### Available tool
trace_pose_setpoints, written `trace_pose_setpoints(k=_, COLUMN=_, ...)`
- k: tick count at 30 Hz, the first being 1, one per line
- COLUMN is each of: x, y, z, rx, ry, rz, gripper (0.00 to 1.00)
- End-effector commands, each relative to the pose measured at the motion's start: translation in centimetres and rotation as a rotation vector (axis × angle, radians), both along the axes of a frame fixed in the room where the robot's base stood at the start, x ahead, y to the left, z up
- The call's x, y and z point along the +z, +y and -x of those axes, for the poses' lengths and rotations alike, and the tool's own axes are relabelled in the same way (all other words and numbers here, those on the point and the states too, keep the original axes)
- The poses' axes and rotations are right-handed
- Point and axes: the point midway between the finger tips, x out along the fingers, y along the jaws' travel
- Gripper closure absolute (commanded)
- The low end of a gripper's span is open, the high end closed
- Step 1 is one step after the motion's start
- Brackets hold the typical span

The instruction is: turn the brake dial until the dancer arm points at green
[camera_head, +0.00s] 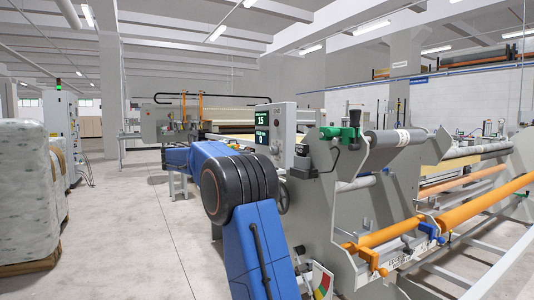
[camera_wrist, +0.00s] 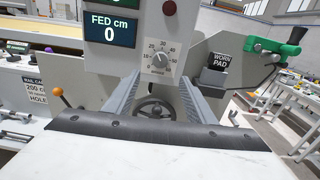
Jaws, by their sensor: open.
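A grey dial knob (camera_wrist: 158,57) with a numbered scale sits on the control box face in the wrist view. Its caption is too small to read surely, but it looks like the brake dial. My gripper (camera_wrist: 159,80) is open, its two grey ridged fingers on either side below the dial, with nothing between them. I cannot tell how far the tips are from the panel. In the head view, a coloured sector plate (camera_head: 321,281) with green and red areas is low on the machine's near side. My arm partly covers that area, and I cannot make out the dancer arm's pointer.
The control box (camera_head: 276,133) carries displays reading 15 and 0. A black handwheel (camera_wrist: 155,112) is below the dial. A red button (camera_wrist: 169,8) is above it. A green-handled lever (camera_wrist: 285,45) and a "WORN PAD" holder (camera_wrist: 218,66) are right.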

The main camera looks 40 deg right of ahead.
Motion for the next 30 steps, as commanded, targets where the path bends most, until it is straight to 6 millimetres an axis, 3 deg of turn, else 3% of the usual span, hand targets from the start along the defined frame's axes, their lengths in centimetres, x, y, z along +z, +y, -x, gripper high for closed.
trace_pose_setpoints(k=18, x=0.0, y=-10.5, z=2.6, rx=-0.003, ry=-0.001, rz=-0.001, gripper=0.50)
trace_pose_setpoints(k=24, x=0.0, y=-12.6, z=3.1, rx=-0.002, ry=-0.001, rz=-0.001, gripper=0.50)
trace_pose_setpoints(k=30, x=0.0, y=-13.3, z=3.2, rx=0.001, ry=-0.001, rz=-0.001, gripper=0.50)
